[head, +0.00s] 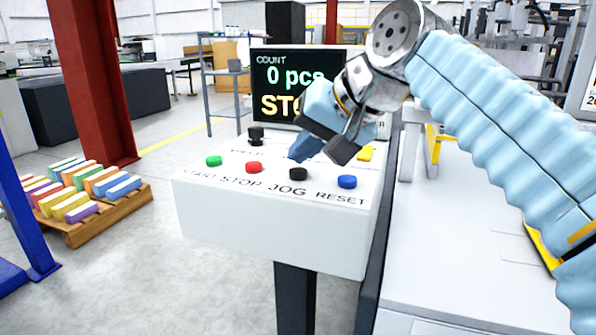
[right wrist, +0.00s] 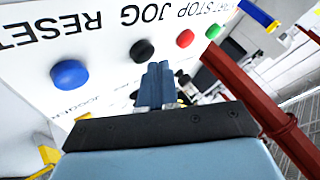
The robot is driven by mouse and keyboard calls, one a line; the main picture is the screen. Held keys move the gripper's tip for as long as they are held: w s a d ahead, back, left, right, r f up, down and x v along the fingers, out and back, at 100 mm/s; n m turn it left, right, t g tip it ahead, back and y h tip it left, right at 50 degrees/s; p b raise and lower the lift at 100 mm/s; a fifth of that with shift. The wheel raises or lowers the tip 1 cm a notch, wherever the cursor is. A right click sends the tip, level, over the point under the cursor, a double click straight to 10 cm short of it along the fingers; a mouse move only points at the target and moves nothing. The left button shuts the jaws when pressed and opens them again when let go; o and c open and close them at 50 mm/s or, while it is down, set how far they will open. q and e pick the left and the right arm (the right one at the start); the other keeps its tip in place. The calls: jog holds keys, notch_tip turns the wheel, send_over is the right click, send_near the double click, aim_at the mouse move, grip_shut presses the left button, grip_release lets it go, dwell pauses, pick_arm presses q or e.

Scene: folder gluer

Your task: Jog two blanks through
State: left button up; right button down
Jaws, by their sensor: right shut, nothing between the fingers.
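The control panel (head: 230,205) is a white box with a green START button (head: 214,161), a red STOP button (head: 254,167), a black JOG button (head: 298,174) and a blue RESET button (head: 347,181). The display (head: 285,78) behind it reads "COUNT 0 pcs" with a yellow line below, partly hidden by my arm. My right gripper (head: 305,148) is shut and empty, just above and behind the JOG button. In the right wrist view the closed fingers (right wrist: 155,85) point toward the black JOG button (right wrist: 142,51), apparently apart from it. My left gripper is not in view. No blank is clearly identifiable.
A black knob (head: 255,134) stands at the panel's back left and a yellow part (head: 366,153) at its right. A pallet (head: 115,211) with colored stacks lies on the floor at left, near a red column (head: 92,80). A white machine surface (head: 460,240) extends right.

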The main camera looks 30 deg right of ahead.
aim_at(303, 172)
jog(key=shift+f+b, duration=0.35)
jog(key=shift+f, duration=0.25)
dwell(0.6)
dwell(0.3)
jog(key=shift+r+p, duration=0.95)
jog(key=shift+p, duration=0.05)
notch_tip(303, 172, up, 3)
jog(key=shift+f+p, duration=0.1)
jog(key=shift+p, duration=0.9)
jog(key=shift+r, duration=1.05)
